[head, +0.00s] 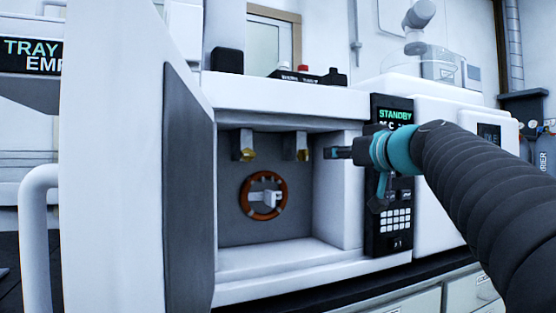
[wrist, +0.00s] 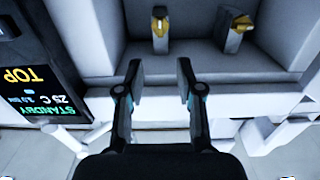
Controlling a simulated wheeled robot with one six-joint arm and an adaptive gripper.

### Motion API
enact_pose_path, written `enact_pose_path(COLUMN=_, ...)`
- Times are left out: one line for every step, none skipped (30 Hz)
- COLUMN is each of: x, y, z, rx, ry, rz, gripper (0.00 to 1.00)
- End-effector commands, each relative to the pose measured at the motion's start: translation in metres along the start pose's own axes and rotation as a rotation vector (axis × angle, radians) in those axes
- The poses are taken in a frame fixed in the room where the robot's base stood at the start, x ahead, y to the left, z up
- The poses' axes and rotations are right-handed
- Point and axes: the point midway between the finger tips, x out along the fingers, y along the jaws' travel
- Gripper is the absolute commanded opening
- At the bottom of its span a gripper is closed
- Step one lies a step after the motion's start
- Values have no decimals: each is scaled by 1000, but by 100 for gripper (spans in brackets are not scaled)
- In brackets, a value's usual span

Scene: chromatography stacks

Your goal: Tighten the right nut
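In the head view the right nut (head: 301,155) is a small brass piece on a grey block under the top of the open white bay. The left nut (head: 248,154) sits on a similar block. The wrist view is upside down, so there the right nut (wrist: 160,22) is on the left and the left nut (wrist: 241,22) on the right. My gripper (head: 332,153) is just right of the right nut in the head view. In the wrist view my gripper (wrist: 160,66) is open and empty, its fingers apart, lined up with the right nut but not touching it.
An orange-brown ring (head: 263,195) is mounted on the bay's back wall below the nuts. A panel reading STANDBY (head: 395,116) with a keypad is right of the bay. A white door (head: 115,160) stands at left. Small bottles (head: 303,73) stand on top.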

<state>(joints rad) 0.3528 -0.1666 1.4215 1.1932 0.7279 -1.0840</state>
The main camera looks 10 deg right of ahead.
Motion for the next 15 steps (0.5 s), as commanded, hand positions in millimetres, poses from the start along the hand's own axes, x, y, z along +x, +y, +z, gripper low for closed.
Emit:
enact_pose_path(x=4, y=1, z=-2, rx=0, ry=3, rz=0, gripper=36)
enact_pose_path(x=7, y=1, z=-2, rx=0, ry=3, rz=-1, gripper=36)
enact_pose_path(x=11, y=0, z=-2, rx=0, ry=3, rz=-2, gripper=36)
enact_pose_path(x=15, y=0, z=-2, rx=1, ry=2, rz=-3, gripper=36)
enact_pose_path(x=19, y=0, z=-2, rx=1, ry=1, rz=-3, gripper=36)
enact_pose_path(x=26, y=0, z=-2, rx=1, ry=1, rz=-3, gripper=36)
enact_pose_path(x=32, y=0, z=-2, rx=2, ry=1, rz=-4, gripper=36)
enact_pose_path(x=37, y=0, z=-3, rx=1, ry=1, rz=-4, gripper=36)
enact_pose_path(x=45, y=0, z=-3, rx=2, ry=1, rz=-3, gripper=36)
enact_pose_path(x=51, y=0, z=-2, rx=2, ry=0, rz=-4, gripper=36)
enact_pose_path(x=56, y=-1, z=-2, rx=1, ry=0, rz=-4, gripper=36)
enact_pose_path(x=64, y=0, z=-3, rx=1, ry=0, rz=-3, gripper=36)
enact_pose_path(x=69, y=0, z=-3, rx=1, ry=0, rz=-3, gripper=36)
enact_pose_path(x=75, y=-1, z=-3, rx=1, ry=0, rz=-4, gripper=36)
enact_pose_path(x=82, y=0, z=-2, rx=1, ry=-1, rz=-3, gripper=36)
